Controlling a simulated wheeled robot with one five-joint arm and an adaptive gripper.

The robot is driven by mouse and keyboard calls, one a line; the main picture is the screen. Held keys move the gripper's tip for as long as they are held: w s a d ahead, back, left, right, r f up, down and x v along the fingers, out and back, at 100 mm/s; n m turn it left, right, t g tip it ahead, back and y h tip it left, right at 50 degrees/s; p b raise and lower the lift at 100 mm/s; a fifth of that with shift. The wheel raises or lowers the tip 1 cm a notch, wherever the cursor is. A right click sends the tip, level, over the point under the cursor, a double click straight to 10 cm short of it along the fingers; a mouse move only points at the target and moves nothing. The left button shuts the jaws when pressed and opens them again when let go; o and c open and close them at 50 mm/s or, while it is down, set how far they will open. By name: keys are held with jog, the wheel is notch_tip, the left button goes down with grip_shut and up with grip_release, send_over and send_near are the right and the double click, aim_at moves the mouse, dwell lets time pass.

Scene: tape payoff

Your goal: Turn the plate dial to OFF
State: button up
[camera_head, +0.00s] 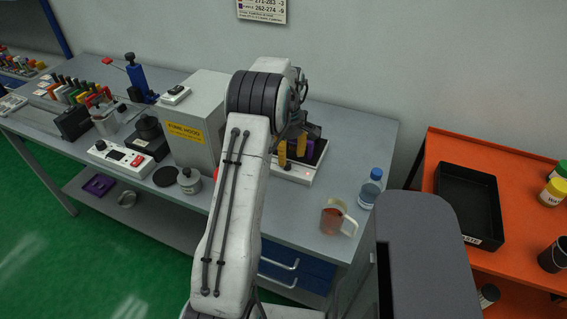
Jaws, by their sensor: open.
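Two white devices could be the plate. One white device (122,157), with a small display and a red part, sits left of the grey hood. The other white device (296,174) sits right of the hood, with a small red light on its front and a dark purple block (318,150) on top. My gripper (292,147) is over the right device, partly hidden by my arm. Two yellow parts there look like its open fingers. I cannot tell whether it touches anything.
A grey box labelled as a hood (196,112) stands left of my arm. A black disc (166,176) and a metal pot (189,181) lie before it. A reddish-brown jug (331,220) and a blue-capped bottle (371,188) stand right. An orange bench (507,165) holds a black tray (468,207).

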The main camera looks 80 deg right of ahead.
aim_at(287, 163)
jog(key=shift+f, duration=2.25)
grip_shut()
